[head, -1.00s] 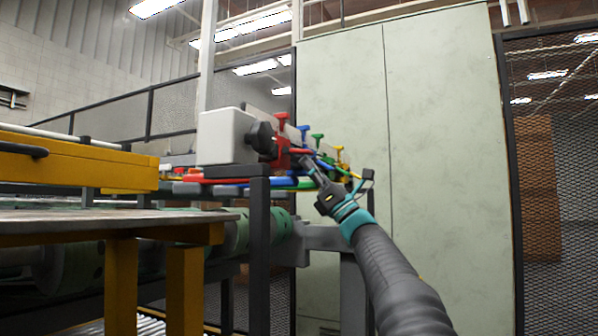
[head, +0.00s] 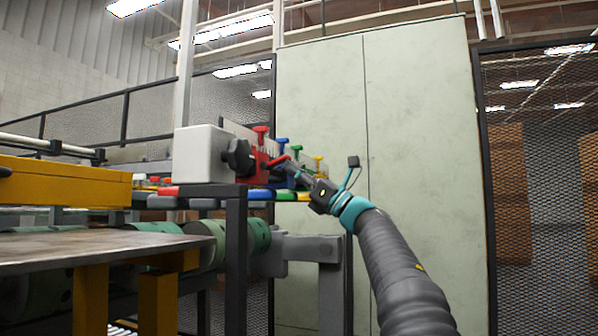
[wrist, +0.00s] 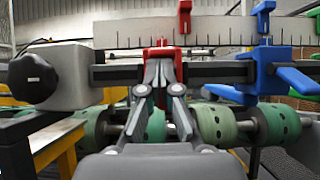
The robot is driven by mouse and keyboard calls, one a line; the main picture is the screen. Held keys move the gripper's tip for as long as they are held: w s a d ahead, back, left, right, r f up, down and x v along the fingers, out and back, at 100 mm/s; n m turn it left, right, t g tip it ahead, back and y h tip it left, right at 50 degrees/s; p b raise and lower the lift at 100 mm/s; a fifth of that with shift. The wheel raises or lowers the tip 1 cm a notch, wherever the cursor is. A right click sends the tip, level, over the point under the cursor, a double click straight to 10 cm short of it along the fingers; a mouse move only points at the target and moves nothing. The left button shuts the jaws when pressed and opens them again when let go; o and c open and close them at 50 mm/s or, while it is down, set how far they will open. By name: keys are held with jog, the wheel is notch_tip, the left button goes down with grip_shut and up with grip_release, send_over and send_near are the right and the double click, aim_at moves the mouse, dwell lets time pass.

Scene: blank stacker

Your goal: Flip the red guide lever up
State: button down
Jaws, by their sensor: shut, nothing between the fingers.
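The red guide (head: 258,162) is the nearest of several coloured guides on the bar; in the wrist view its red block (wrist: 161,62) is straight ahead at the centre. Its red lever (head: 280,159) sticks out toward my gripper at the right side of the block. In the wrist view the fingers largely cover the lever. My gripper (head: 279,166) is shut and empty, its fingertips at the red guide, close to the lever; in the wrist view the fingertips (wrist: 160,76) overlap the block's front. I cannot tell whether they touch.
A blue guide (wrist: 265,70) with its lever stands just right of the red one. A grey box with a black knob (wrist: 32,77) is on the left. Green rollers (wrist: 225,125) lie below. The metal table (head: 100,248) and a dark post (head: 236,250) stand nearer; a pale cabinet stands behind.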

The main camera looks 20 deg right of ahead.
jog(key=shift+r, duration=0.8)
jog(key=shift+r, duration=0.15)
jog(key=d+r+b+v, duration=0.1)
jog(key=b+v, duration=0.4)
jog(key=v, duration=0.8)
jog(key=shift+s+r, duration=0.2)
jog(key=shift+s, duration=0.2)
